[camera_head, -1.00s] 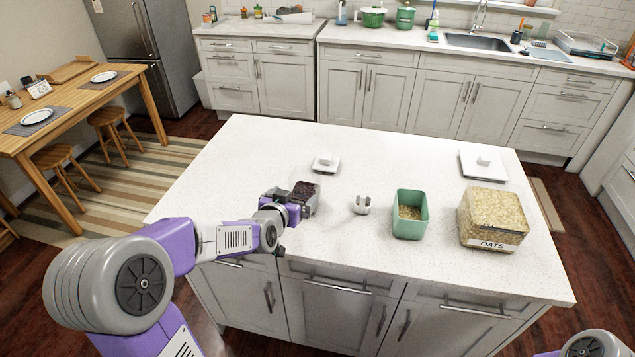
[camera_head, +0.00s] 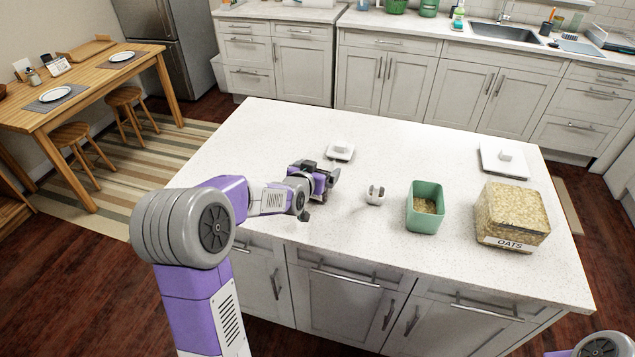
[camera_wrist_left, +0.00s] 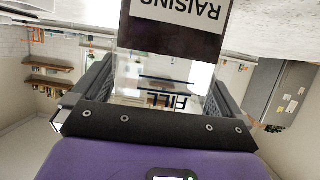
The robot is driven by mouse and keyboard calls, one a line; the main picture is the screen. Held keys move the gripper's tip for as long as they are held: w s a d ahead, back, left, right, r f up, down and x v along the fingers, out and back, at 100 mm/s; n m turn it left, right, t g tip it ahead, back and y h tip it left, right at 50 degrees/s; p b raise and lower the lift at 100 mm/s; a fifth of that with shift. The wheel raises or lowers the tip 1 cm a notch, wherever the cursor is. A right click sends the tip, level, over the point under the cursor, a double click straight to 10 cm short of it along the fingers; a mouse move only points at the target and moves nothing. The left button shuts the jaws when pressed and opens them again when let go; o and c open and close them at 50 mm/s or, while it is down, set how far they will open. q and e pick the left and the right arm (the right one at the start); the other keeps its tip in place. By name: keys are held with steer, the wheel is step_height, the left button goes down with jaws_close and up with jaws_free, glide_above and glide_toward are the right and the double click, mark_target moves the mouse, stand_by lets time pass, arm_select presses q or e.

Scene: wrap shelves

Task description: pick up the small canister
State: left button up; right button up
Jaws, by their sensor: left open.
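The small canister (camera_wrist_left: 130,33) shows in the left wrist view as a clear container with dark contents and an upside-down "RAISINS" label. Its clear part, with a "FILL" line, lies between the two fingers of my left gripper (camera_wrist_left: 160,88). The fingers are open around it, and I cannot tell whether either touches it. In the head view my left gripper (camera_head: 325,180) is over the left part of the island and hides the canister from sight. My right gripper is out of view.
On the white island counter (camera_head: 270,140) stand a small white scoop-like item (camera_head: 376,196), a green bin with grain (camera_head: 425,207) and a large oats container (camera_head: 512,216). Two white lids (camera_head: 340,152) (camera_head: 503,159) lie farther back. The counter's back left is clear.

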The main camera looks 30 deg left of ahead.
arm_select(q)
steer(key=shift+r, duration=0.1)
steer(key=c, duration=1)
